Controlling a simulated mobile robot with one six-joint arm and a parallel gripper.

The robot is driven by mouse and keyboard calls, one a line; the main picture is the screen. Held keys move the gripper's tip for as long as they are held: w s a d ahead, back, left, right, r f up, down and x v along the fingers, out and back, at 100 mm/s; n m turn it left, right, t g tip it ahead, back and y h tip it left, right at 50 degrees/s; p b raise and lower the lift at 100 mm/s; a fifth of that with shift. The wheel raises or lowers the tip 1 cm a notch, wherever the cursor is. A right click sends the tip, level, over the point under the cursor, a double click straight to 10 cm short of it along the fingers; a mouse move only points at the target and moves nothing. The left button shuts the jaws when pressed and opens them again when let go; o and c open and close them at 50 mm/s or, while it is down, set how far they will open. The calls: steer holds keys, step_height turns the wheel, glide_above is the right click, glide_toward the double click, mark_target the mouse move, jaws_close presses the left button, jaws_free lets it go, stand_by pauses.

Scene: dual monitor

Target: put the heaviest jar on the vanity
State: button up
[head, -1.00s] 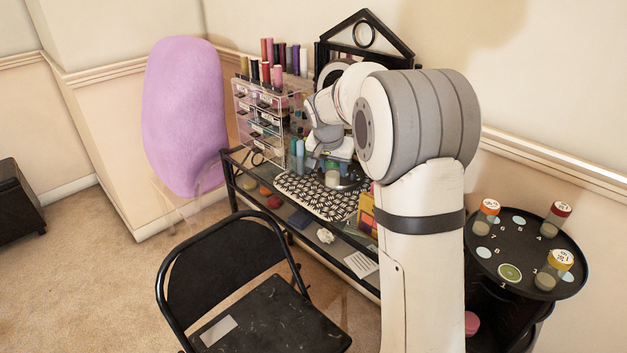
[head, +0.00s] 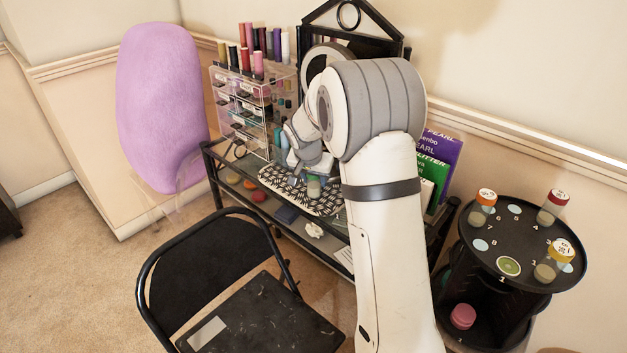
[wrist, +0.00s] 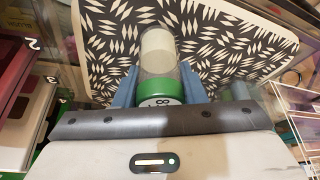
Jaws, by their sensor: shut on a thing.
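The held jar (head: 313,187) is a clear cylinder with pale contents and a green lid. In the wrist view the jar (wrist: 160,50) lies between the blue fingers of my gripper (wrist: 160,87), which is shut on it near the lid. In the head view my gripper (head: 312,168) holds it upright over the black-and-white patterned mat (head: 275,180) on the vanity (head: 213,177). Whether its base touches the mat is unclear. Three other jars, orange-lidded (head: 483,208), red-lidded (head: 552,208) and yellow-lidded (head: 555,259), stand on a round black tray (head: 530,283).
A clear drawer organizer (head: 240,110) with several bottles stands at the vanity's left, near the gripper. A black-framed mirror (head: 350,17) is behind. A black folding chair (head: 200,265) stands in front. Purple and green books (head: 440,150) are right of my arm.

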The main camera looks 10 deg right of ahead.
steer(key=shift+f, duration=0.2)
steer(key=o, duration=1)
steer(key=shift+r, duration=0.15)
